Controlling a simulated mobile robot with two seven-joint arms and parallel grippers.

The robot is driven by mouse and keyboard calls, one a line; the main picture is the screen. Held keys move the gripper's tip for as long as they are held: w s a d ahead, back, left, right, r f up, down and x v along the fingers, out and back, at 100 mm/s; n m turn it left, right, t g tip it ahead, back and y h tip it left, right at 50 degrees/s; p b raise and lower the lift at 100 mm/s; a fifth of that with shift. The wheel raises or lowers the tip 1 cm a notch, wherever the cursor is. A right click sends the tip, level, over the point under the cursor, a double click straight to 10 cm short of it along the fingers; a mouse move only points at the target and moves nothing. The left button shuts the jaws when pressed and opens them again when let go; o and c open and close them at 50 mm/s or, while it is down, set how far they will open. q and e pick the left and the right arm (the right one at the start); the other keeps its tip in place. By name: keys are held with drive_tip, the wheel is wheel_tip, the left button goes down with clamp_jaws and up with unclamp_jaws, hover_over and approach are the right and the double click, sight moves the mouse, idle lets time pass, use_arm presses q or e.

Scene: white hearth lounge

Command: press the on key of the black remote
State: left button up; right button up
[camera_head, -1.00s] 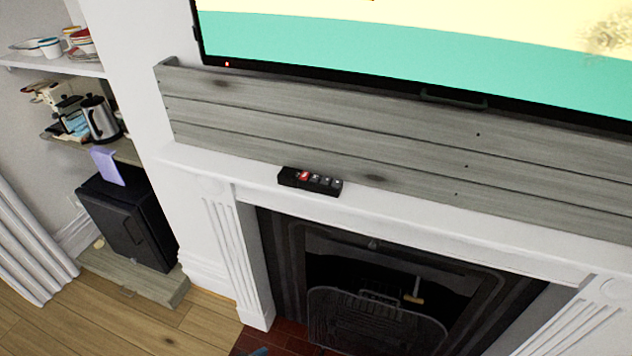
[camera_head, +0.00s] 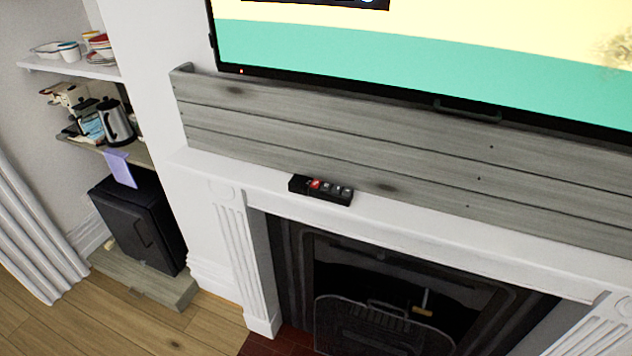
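The black remote (camera_head: 321,191) lies on the white mantel shelf (camera_head: 420,225) above the fireplace, near its left part. It has a red key (camera_head: 314,184) towards its left end and several grey keys to the right of that. It lies in front of the grey wooden planks and nothing covers it. Neither of my grippers shows in the head view.
A large screen (camera_head: 430,70) with a lit picture hangs above the grey planks (camera_head: 400,165). The fireplace (camera_head: 400,285) opens below the mantel. To the left are a black mini fridge (camera_head: 140,225), a kettle (camera_head: 116,122) and shelves with dishes. Wooden floor shows at the bottom left.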

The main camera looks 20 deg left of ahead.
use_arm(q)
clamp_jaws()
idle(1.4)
